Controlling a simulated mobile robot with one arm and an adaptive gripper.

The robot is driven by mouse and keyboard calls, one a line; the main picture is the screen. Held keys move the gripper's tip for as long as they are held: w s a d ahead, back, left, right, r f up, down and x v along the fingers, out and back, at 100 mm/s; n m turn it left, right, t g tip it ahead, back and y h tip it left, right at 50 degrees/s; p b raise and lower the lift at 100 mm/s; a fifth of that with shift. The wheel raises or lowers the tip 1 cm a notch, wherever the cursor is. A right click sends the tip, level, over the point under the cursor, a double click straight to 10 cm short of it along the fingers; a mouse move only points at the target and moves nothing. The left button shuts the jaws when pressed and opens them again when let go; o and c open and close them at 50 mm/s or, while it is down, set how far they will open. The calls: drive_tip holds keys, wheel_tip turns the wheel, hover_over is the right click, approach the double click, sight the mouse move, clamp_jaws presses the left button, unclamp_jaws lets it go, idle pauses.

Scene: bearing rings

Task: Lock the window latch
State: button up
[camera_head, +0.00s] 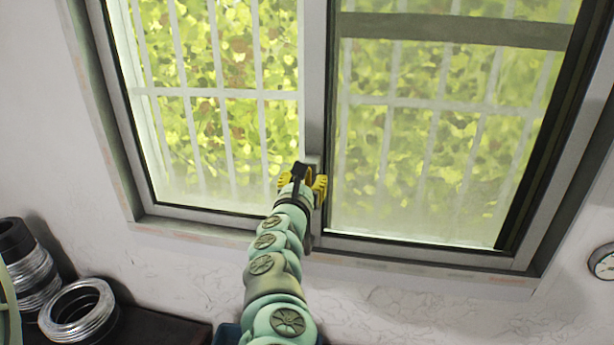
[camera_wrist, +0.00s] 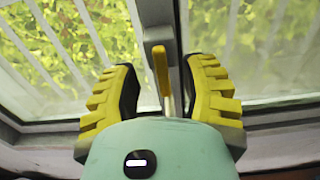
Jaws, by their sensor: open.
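The window latch (camera_wrist: 161,70) shows in the wrist view as a yellow lever on a grey mount on the middle window post. It stands near upright between my two fingers. My gripper (camera_wrist: 168,92) has yellow ribbed fingers, spread open on either side of the lever; I cannot tell whether either finger touches it. In the head view my gripper (camera_head: 303,180) is at the lower part of the middle post and hides most of the latch. The window (camera_head: 316,80) has two panes side by side, and both look shut.
Metal bearing rings (camera_head: 77,310) lie on a dark surface (camera_head: 150,328) at the lower left, with more stacked behind. A round gauge or clock (camera_head: 603,262) is on the wall at the right edge. Bars stand outside the glass. The wall under the window is bare.

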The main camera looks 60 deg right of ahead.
drive_tip(key=shift+w+d+r, duration=0.1)
drive_tip(key=shift+d+r, duration=0.1)
drive_tip(key=shift+d, duration=0.45)
drive_tip(key=shift+w+d+f, duration=0.15)
drive_tip(key=shift+w+d, duration=0.15)
drive_tip(key=shift+d, duration=0.15)
drive_tip(key=shift+o, duration=0.2)
clamp_jaws()
